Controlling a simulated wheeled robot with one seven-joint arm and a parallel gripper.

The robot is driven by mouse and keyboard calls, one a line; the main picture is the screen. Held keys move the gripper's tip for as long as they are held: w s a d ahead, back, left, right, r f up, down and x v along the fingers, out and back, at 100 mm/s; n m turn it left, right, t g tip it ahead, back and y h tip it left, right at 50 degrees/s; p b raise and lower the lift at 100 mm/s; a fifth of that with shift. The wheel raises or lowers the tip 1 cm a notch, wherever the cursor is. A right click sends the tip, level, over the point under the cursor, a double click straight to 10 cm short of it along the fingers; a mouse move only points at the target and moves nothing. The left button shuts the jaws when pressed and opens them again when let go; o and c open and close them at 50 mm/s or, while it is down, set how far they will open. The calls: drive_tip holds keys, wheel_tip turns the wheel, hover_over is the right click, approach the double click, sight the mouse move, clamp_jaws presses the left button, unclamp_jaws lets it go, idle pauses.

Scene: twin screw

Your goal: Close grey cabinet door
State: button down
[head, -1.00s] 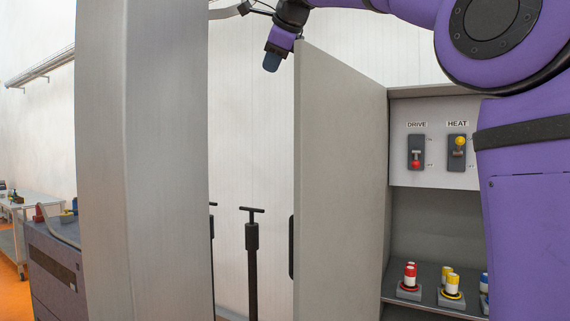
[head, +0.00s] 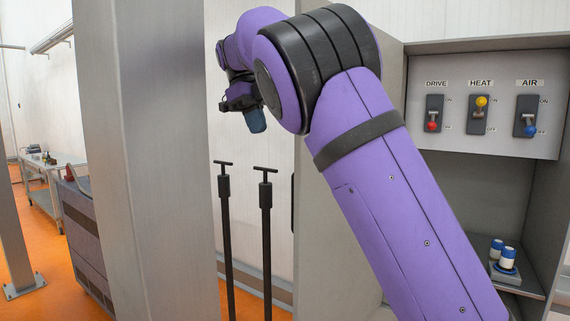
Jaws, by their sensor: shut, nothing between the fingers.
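The grey cabinet (head: 470,58) stands at the right of the head view with its front open. Its grey door (head: 318,215) stands swung out at the cabinet's left side, edge toward me, partly hidden behind my purple arm. My gripper (head: 256,120) is at the upper middle, to the left of the door's outer edge and apart from it in the picture. Its dark fingertips point down and look closed, with nothing held. Whether it touches the door cannot be seen.
Inside the cabinet are DRIVE (head: 433,113), HEAT (head: 479,114) and AIR (head: 527,116) switches, and blue-white fuses (head: 502,254) on a shelf. A metal post (head: 150,160) stands left. Two black T-handled rods (head: 266,240) stand between post and door. A dark machine (head: 88,235) is farther left.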

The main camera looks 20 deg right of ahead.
drive_tip(key=s+d+f, duration=0.4)
drive_tip(key=s+f, duration=0.2)
drive_tip(key=f, duration=0.2)
drive_tip(key=shift+d+f, duration=0.25)
idle(0.4)
drive_tip(key=shift+s, duration=0.1)
